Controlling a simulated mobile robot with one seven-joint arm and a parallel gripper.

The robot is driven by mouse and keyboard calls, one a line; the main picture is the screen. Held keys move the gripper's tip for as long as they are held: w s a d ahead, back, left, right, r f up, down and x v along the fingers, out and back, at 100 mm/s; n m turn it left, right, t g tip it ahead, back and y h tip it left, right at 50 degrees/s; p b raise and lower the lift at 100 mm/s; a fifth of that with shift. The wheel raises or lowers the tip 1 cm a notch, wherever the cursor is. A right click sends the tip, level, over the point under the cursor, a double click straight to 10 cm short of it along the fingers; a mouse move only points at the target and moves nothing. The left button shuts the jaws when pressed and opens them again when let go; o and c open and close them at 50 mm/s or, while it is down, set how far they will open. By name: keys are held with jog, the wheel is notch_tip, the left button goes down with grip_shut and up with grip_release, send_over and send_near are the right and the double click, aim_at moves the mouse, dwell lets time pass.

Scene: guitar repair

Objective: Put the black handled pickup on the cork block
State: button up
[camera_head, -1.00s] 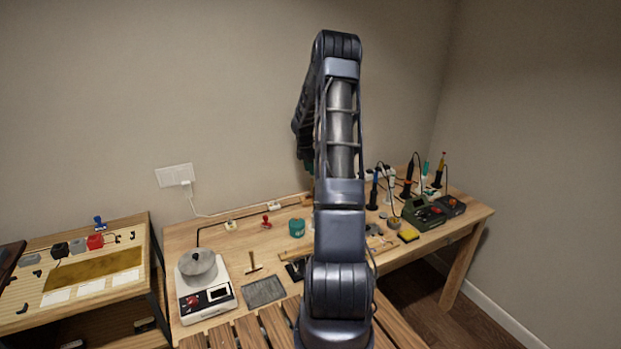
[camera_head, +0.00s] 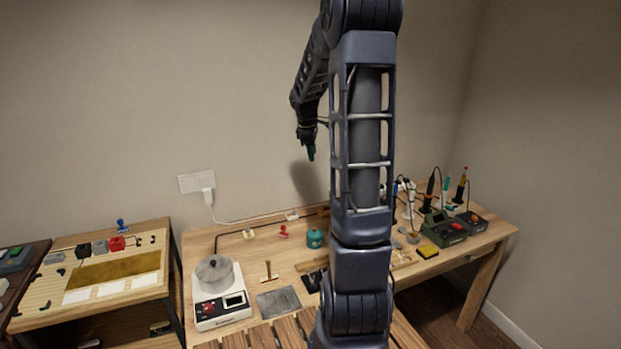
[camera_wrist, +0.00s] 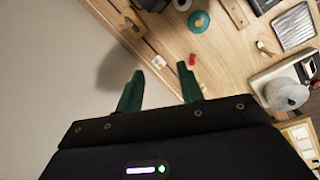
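On the side table at the left of the head view, a small black block (camera_head: 83,250) stands beside a grey block and a red block; it looks like the black handled pickup, but its handle is too small to make out. A flat brown-gold slab (camera_head: 120,269) lies just in front of these blocks. I cannot tell whether it is the cork block. My gripper (camera_head: 311,153) hangs in the air near the wall, above the main bench and far from the blocks. In the wrist view its two green fingers (camera_wrist: 160,72) are apart with nothing between them.
The main wooden bench holds a white hot plate (camera_head: 222,309) with a pot, a grey mat (camera_head: 278,301), a teal jar (camera_head: 314,238) and soldering gear at the right. The side table (camera_head: 158,290) stands left of it, across a gap. My arm hides the bench's middle.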

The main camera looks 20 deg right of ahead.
jog(key=s+a+r+m+t, duration=0.1)
jog(key=s+a+r+m, duration=0.25)
jog(key=s, duration=0.45)
jog(key=s+a+r+m+t, duration=0.1)
jog(key=s+a+r+m, duration=0.1)
jog(key=s+a+r, duration=0.45)
jog(key=s+a+f+m+y, duration=0.1)
jog(key=s+a+m, duration=0.1)
jog(key=s, duration=0.7)
jog(key=s+a+f+m+t+y, duration=0.1)
jog(key=s+m, duration=0.3)
jog(key=s, duration=0.5)
jog(key=shift+a+f, duration=0.55)
jog(key=shift+a, duration=0.15)
